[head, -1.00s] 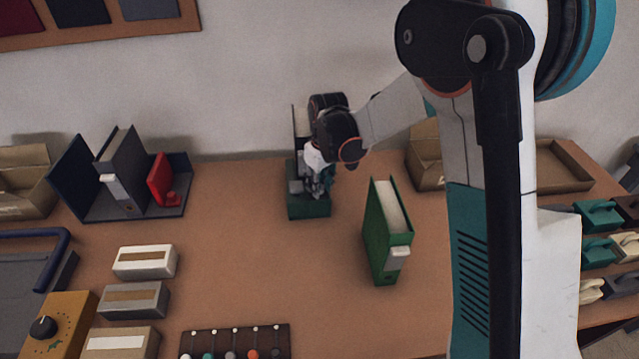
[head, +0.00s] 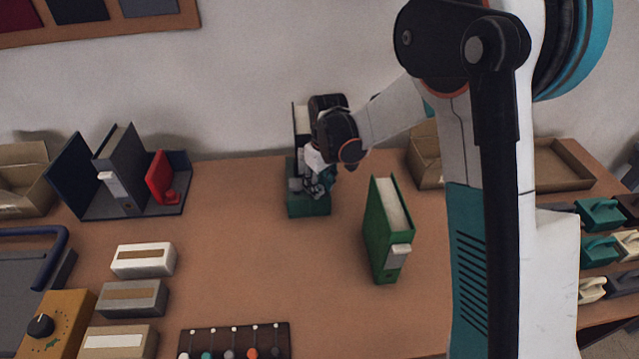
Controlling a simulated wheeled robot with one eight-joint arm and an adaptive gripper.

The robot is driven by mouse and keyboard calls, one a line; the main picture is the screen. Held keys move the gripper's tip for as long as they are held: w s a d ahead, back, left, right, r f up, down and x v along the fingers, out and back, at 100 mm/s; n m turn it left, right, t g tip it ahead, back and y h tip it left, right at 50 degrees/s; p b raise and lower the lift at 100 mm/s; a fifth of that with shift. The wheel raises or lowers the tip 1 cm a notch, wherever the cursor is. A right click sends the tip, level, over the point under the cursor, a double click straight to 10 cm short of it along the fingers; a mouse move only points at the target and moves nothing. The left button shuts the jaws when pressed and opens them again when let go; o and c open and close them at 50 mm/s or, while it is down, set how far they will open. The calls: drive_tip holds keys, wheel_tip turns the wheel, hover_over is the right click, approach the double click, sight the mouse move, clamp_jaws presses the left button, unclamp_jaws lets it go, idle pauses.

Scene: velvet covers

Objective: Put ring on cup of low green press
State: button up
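The low green press (head: 308,206) stands toward the back middle of the table, with a green base and a dark upright behind. My gripper (head: 318,187) is down at the press, over its base. My wrist covers much of the press's upper part. The fingers are small and partly hidden, so I cannot tell whether they are open or shut. I cannot make out the ring or the cup of the press in this view.
A green binder (head: 388,230) stands just right of the press. A dark binder stand (head: 122,175) with a red piece (head: 161,178) is at the back left. Boxes (head: 143,260) and a peg rack (head: 235,338) lie in front. The middle of the table (head: 270,260) is clear.

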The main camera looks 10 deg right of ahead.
wheel_tip(320, 180, up, 13)
drive_tip(key=s+p, duration=0.1)
drive_tip(key=p, duration=0.3)
drive_tip(key=s+d+r+m+t, duration=0.3)
drive_tip(key=s+d+r, duration=0.5)
drive_tip(key=s+r, duration=0.4)
drive_tip(key=s+d+f+m+t, duration=0.1)
drive_tip(key=s+d+m, duration=0.1)
drive_tip(key=s, duration=0.5)
drive_tip(key=s+d+m+t, duration=0.1)
drive_tip(key=s+d+t, duration=0.1)
drive_tip(key=s, duration=0.6)
drive_tip(key=shift+d+f+m+h, duration=0.35)
drive_tip(key=shift+d+m+h, duration=0.05)
drive_tip(key=shift+d, duration=0.2)
